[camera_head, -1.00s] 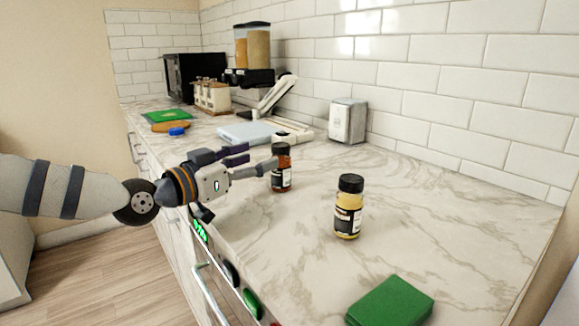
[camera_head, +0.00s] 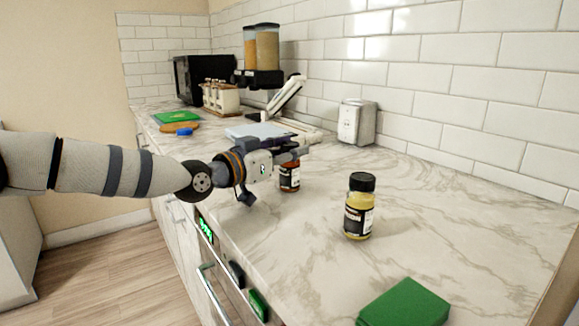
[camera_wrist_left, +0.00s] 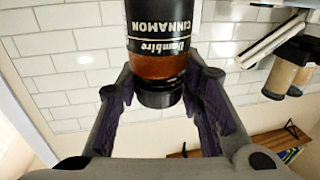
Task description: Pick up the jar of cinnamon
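The cinnamon jar (camera_head: 290,181) has reddish-brown contents, a black label and a black lid. It stands upright on the counter. In the left wrist view the jar (camera_wrist_left: 158,35) appears upside down, and its label reads "CINNAMON". My left gripper (camera_head: 296,151) is at the upper part of the jar, and its fingers hide the lid in the head view. In the left wrist view the two fingers of the gripper (camera_wrist_left: 161,78) are spread, one on each side of the jar; firm contact does not show. My right gripper is not in view.
A yellow spice jar (camera_head: 359,208) stands to the right and nearer. A green block (camera_head: 404,303) lies at the front. A metal napkin dispenser (camera_head: 357,122) stands by the wall. A white scale (camera_head: 258,131) is behind the gripper. The counter (camera_head: 460,215) on the right is clear.

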